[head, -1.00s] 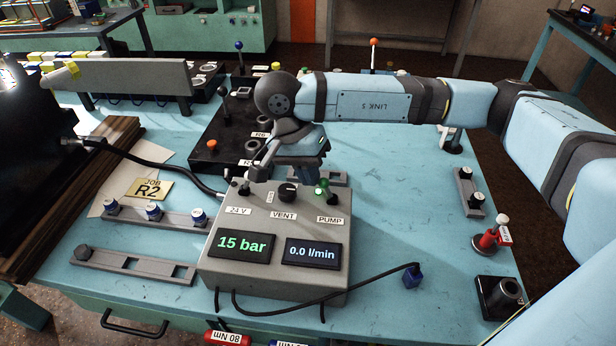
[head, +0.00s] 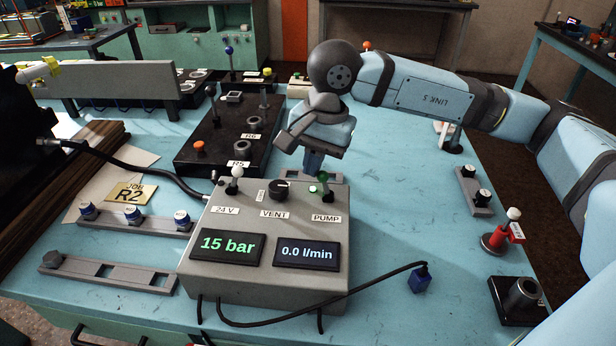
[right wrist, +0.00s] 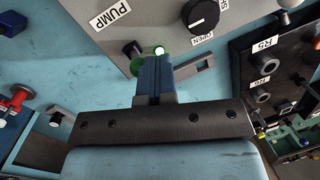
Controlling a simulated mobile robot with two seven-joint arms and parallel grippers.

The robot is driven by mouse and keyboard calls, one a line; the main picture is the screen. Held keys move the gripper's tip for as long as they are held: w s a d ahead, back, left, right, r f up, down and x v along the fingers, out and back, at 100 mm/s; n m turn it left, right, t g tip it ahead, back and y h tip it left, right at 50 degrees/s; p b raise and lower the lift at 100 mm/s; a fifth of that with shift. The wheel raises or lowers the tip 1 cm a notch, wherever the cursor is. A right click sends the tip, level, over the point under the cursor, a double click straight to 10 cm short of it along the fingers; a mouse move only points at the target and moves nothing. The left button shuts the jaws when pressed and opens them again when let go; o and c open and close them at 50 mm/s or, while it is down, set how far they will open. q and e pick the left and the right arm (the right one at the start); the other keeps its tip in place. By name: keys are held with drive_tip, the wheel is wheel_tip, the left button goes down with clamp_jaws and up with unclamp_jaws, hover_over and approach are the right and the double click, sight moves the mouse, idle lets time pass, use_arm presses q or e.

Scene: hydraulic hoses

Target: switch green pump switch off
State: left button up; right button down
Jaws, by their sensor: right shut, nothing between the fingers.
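The green pump switch (head: 323,179) stands at the back right of the grey control box (head: 225,283), above the PUMP label (head: 326,218). It shows a green tip on a short lever; its exact tilt is hard to tell. In the right wrist view, the green switch tip (right wrist: 137,66) is partly hidden beside my fingers, with a bright green spot (right wrist: 159,50) near it. My right gripper (head: 313,168) is shut and empty, pointing down just behind the switch. Whether it touches the switch, I cannot tell.
A white-tipped 24 V switch (head: 236,172) and black VENT knob (head: 278,189) share the box. Displays read 15 bar (head: 228,245) and 0.0 l/min (head: 306,253). A black block with R5 and R6 ports (head: 215,150) stands behind left.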

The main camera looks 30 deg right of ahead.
drive_tip(key=shift+s+d+f+t+y+b, duration=0.2)
drive_tip(key=shift+d+t+y+b, duration=0.1)
drive_tip(key=shift+b, duration=0.45)
drive_tip(key=shift+s+d+r+b, duration=0.1)
drive_tip(key=shift+s+d+b, duration=0.15)
drive_tip(key=shift+b, duration=0.6)
drive_tip(key=b, duration=0.1)
drive_tip(key=d+y+b, duration=0.1)
drive_tip(key=shift+s+d+r+t+b, duration=0.1)
drive_tip(key=shift+s+r+t+b, duration=0.05)
drive_tip(key=shift+s+t+b, duration=0.25)
drive_tip(key=shift+r, duration=0.2)
use_arm(q)
drive_tip(key=shift+w+d+f+t+h, duration=0.2)
drive_tip(key=shift+d+f+t+h, duration=0.2)
drive_tip(key=shift+d+t, duration=0.15)
drive_tip(key=shift+p, duration=0.3)
use_arm(e)
drive_tip(key=shift+r, duration=0.15)
use_arm(q)
drive_tip(key=shift+a+p, duration=0.1)
drive_tip(key=shift+p, duration=0.2)
use_arm(e)
drive_tip(key=shift+r, duration=0.7)
